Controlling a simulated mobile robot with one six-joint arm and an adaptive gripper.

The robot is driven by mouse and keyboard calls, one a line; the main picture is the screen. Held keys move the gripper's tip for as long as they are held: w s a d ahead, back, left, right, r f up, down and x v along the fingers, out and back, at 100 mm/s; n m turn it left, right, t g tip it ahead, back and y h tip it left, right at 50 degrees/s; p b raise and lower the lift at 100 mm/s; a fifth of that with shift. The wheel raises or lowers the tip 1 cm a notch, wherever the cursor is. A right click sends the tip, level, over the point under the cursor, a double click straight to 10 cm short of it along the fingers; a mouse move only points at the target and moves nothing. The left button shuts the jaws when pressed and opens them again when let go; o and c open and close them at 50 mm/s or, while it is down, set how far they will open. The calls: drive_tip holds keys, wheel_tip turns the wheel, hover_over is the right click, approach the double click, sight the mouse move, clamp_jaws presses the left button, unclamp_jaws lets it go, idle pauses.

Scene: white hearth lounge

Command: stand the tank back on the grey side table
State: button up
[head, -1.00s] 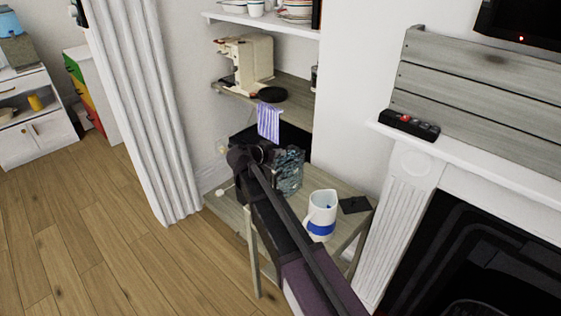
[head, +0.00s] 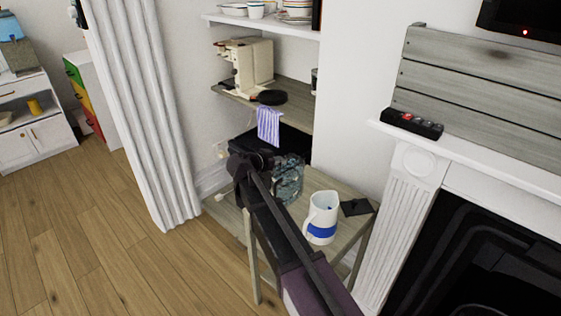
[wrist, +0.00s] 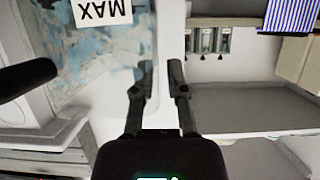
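The tank (head: 289,180) is a clear, bluish, patterned box on the back part of the grey side table (head: 343,228). My arm covers its left part and most of its base in the head view. In the wrist view the tank (wrist: 95,50) fills the upper left, with a white MAX label upside down, as are the shelves there. My gripper (wrist: 159,78) has its two fingers apart, with nothing clearly held between them. The left finger overlaps or lies close to the tank's edge; I cannot tell if it touches. My arm hides the fingertips in the head view.
A white jug with a blue band (head: 321,218) and a dark flat piece (head: 356,207) are on the table's right part. A fireplace stands right.

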drive_tip(key=shift+o, duration=0.5)
drive_tip(key=shift+r, duration=0.2)
drive_tip(key=p+v, duration=0.5)
drive_tip(key=v, duration=0.7)
drive_tip(key=shift+f, duration=0.1)
idle(0.5)
